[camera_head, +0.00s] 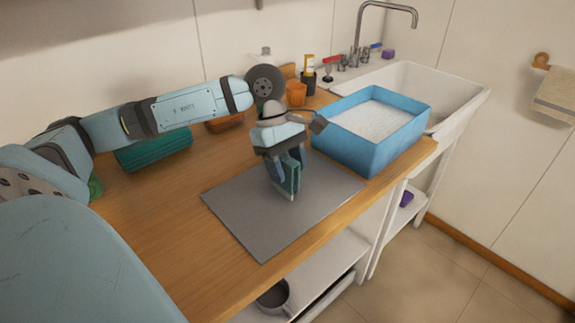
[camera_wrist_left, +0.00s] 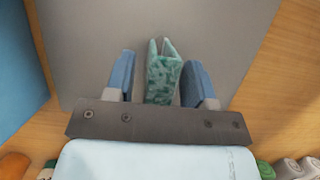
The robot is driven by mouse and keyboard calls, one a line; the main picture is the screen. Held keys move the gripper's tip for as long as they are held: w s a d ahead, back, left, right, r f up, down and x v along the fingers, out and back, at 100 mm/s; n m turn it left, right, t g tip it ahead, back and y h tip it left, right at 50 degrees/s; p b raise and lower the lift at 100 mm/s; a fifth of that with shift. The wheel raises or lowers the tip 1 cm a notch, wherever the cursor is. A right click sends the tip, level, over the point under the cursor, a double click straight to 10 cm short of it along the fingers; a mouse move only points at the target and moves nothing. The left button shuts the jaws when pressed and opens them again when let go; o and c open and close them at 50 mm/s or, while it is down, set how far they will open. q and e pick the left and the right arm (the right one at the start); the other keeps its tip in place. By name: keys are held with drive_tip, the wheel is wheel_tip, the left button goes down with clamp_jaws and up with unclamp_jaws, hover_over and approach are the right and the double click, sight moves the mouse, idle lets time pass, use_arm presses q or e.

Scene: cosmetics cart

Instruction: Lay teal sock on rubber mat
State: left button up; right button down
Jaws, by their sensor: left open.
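The grey rubber mat (camera_head: 245,218) lies flat on the wooden counter; it also fills the upper middle of the left wrist view (camera_wrist_left: 85,55). The teal sock (camera_head: 291,174) is a folded, patterned teal piece over the mat. In the left wrist view the sock (camera_wrist_left: 163,78) stands between my two blue fingers, with a gap beside it. My left gripper (camera_head: 284,188) points down over the mat and is open around the sock. The sock's lower end seems to be at the mat, but contact is hard to tell. My right gripper is not in view.
A blue bin (camera_head: 362,156) with white contents stands right behind the mat, close to my left gripper. A white sink (camera_head: 455,95) is beyond it. A teal basket (camera_head: 155,152) and an orange cup (camera_head: 296,94) are toward the wall. The mat's left and front parts are clear.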

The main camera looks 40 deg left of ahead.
use_arm(q)
drive_tip(key=p+v, duration=0.1)
drive_tip(key=v, duration=1.1)
drive_tip(key=shift+d, duration=0.15)
